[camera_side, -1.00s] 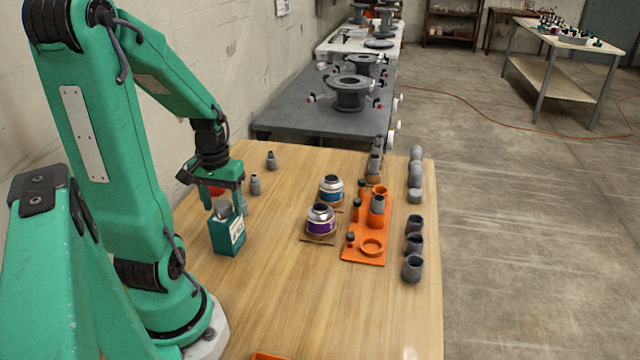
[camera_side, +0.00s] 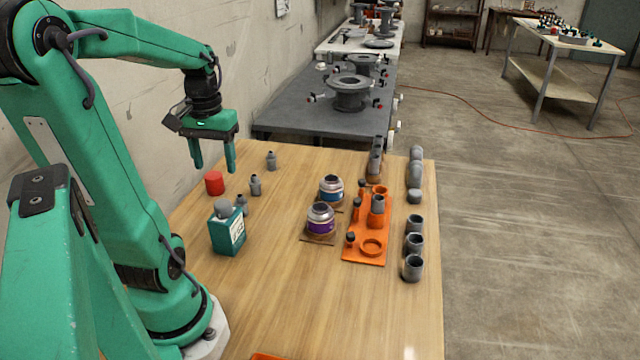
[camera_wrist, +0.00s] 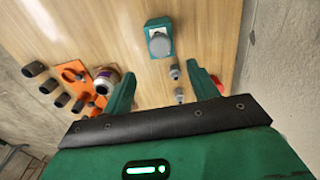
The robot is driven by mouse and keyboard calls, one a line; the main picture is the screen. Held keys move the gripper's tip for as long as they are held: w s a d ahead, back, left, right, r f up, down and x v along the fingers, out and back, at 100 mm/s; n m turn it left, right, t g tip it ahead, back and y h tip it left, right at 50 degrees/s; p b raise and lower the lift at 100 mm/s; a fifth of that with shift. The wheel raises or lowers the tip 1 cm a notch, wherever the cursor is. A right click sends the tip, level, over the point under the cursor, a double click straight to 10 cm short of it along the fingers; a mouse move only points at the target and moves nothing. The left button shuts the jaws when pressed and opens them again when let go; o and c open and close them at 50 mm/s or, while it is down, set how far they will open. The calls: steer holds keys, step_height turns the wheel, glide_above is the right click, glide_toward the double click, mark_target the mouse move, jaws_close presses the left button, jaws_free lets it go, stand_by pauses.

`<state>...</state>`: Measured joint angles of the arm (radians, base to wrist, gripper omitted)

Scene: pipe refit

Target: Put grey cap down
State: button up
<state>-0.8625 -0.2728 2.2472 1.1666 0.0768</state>
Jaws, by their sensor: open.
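The grey cap (camera_side: 222,208) rests on top of the green box (camera_side: 228,236) with a white label, at the left of the wooden table in the side view. In the wrist view the grey cap (camera_wrist: 159,44) shows on the green box (camera_wrist: 158,24) at the top centre. My gripper (camera_side: 213,170) is open and empty. It is raised above the far left of the table, apart from the cap and the box. Its two green fingers (camera_wrist: 162,88) show spread in the wrist view.
A red cylinder (camera_side: 214,183) and several small grey fittings (camera_side: 255,185) stand behind the box. Two labelled jars (camera_side: 320,222) stand mid-table, left of an orange holder (camera_side: 366,250). Grey pipe pieces (camera_side: 413,267) line the right edge. The front of the table is mostly clear.

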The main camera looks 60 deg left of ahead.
steer(key=shift+r, duration=0.6)
steer(key=shift+d, duration=0.1)
steer(key=w+d+r+m+t, duration=0.1)
steer(key=d+m, duration=0.3)
steer(key=d, duration=0.6)
steer(key=w+d+r+m+t, duration=0.1)
steer(key=w+d+m+t, duration=0.3)
steer(key=d, duration=0.5)
steer(key=shift+w+d+m+t, duration=0.2)
steer(key=shift+d+m+t, duration=0.15)
steer(key=shift+m, duration=0.15)
stand_by(0.3)
